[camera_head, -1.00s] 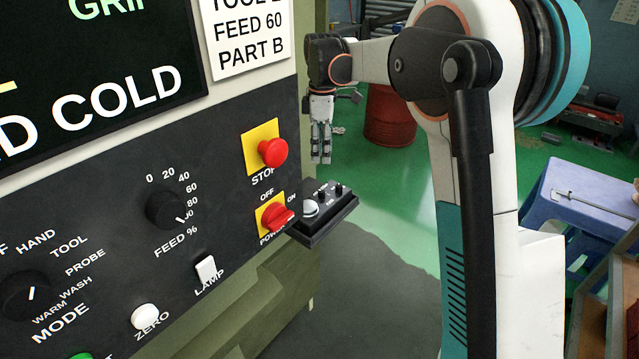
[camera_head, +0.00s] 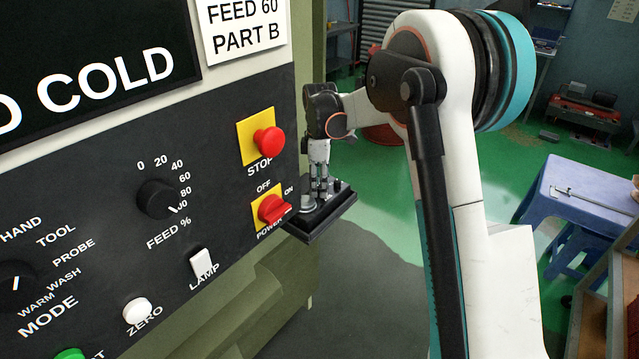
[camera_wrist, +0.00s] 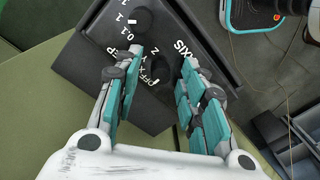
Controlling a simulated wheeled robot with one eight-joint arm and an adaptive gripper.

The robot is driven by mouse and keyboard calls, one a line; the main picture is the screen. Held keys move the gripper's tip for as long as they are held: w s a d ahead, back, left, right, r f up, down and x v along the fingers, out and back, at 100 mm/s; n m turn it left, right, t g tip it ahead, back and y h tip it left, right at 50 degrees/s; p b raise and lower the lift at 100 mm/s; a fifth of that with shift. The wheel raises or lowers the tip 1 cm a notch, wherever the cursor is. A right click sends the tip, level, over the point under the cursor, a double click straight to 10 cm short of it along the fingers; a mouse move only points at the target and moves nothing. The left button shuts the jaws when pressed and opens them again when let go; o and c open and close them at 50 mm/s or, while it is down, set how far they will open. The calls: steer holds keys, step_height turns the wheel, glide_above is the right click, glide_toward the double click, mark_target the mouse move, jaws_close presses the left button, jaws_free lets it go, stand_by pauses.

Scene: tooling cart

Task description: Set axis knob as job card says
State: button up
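The black pendant box (camera_head: 335,219) juts out from the panel's right edge. My gripper (camera_head: 320,193) points down over it. In the wrist view my gripper (camera_wrist: 163,60) is open, with its teal-padded fingers apart on either side of the dark axis knob (camera_wrist: 160,72). The knob is by the AXIS label, with X, Y, Z and a partly hidden OFF around it. A step knob (camera_wrist: 143,20) with a white mark is beyond the fingertips. The job card (camera_head: 243,27) shows FEED 60 and PART B; its upper lines are cut off.
The red power switch (camera_head: 272,208) and red stop button (camera_head: 267,141) are on the panel just left of my gripper. The feed knob (camera_head: 160,199), lamp switch (camera_head: 202,263) and white zero button (camera_head: 137,310) are further left. A blue stool (camera_head: 580,190) stands at the right.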

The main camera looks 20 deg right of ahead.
jaws_close()
steer(key=shift+m, duration=0.3)
steer(key=m, duration=0.3)
steer(key=shift+m, duration=0.3)
steer(key=m, duration=0.3)
steer(key=shift+m+b, duration=0.3)
steer(key=shift+m, duration=0.1)
steer(key=m, duration=0.4)
steer(key=shift+s+m, duration=0.1)
steer(key=shift+m, duration=1.7)
